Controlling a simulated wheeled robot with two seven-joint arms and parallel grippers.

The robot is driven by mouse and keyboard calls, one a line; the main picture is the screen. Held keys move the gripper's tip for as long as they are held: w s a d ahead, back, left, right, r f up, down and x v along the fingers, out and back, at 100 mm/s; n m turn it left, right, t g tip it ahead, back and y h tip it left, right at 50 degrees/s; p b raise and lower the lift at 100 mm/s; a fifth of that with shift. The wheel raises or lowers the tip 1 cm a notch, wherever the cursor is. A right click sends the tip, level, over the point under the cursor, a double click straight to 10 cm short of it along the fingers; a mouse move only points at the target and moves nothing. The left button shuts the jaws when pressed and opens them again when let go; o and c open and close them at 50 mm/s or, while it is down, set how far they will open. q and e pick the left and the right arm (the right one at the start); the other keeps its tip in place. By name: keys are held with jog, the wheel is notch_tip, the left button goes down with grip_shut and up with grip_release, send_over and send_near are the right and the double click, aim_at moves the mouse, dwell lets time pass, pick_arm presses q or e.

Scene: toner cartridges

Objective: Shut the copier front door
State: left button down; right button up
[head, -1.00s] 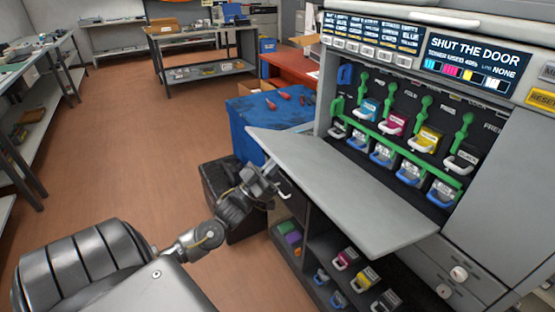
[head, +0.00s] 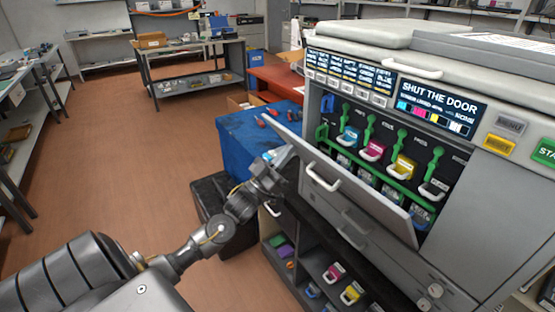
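The copier (head: 470,200) stands at the right, its screen (head: 437,103) reading "SHUT THE DOOR". Its grey front door (head: 355,196) is tilted up, partly closed, with its white handle (head: 322,178) on the outer face. My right gripper is not in view.
A blue-covered table (head: 240,138) with red items stands left of the copier, with a dark bin (head: 212,200) in front. Below the door is an open shelf (head: 330,262) with spare cartridges. The brown floor at left is clear.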

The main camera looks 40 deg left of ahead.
pick_arm(q)
jog(key=shift+x, duration=0.75)
jog(key=shift+s, duration=0.1)
jog(key=x, duration=0.2)
jog(key=p+x, duration=0.1)
jog(key=x, duration=0.3)
jog(key=shift+w+d+f, duration=0.1)
jog(key=shift+w+f, duration=0.15)
jog(key=shift+w, duration=0.25)
